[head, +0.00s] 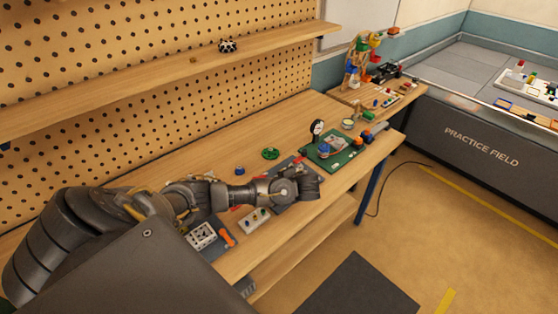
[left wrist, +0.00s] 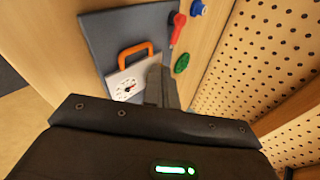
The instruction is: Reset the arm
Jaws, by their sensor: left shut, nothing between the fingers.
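In the head view my left arm reaches in from the left, low over the workbench. My left gripper (head: 312,188) is at the arm's right end, above a dark grey panel (head: 284,170) that it partly hides. In the left wrist view the shut, empty fingers (left wrist: 160,88) point at this grey panel (left wrist: 105,38). The panel carries a red lever (left wrist: 177,28), an orange handle (left wrist: 135,49) and a white plate with a round gauge (left wrist: 126,88). The fingers overlap the plate's right edge in the picture; contact cannot be told. My right gripper is not in view.
A green wheel (head: 270,153) and a blue knob (head: 240,170) stand behind my arm. A green board (head: 335,157) with parts lies to the right. A jointed wooden model (head: 355,62) stands on the farther bench. A pegboard (head: 150,45) with a shelf (head: 130,80) rises behind.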

